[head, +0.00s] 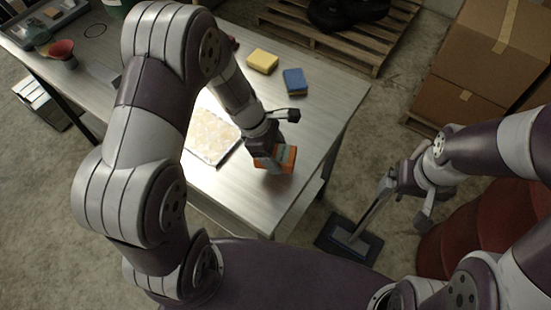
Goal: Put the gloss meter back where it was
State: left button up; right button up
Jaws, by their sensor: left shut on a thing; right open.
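The orange and grey box-shaped device, which looks like the gloss meter (287,161), is at the front right part of the metal table (245,190). My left gripper (272,157) is shut on it from above and hides part of it. I cannot tell whether its underside touches the tabletop. My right gripper (400,200) is open and empty, off the table to the right, above the floor.
A yellow sponge (262,61) and a blue sponge (295,82) lie toward the table's back edge. A pale speckled panel (212,135) lies left of my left gripper.

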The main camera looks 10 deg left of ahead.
pick_arm(q)
jog(key=f, duration=0.4)
jog(key=shift+w+f, duration=0.1)
jog(key=shift+w, duration=0.1)
jog(key=shift+s, duration=0.15)
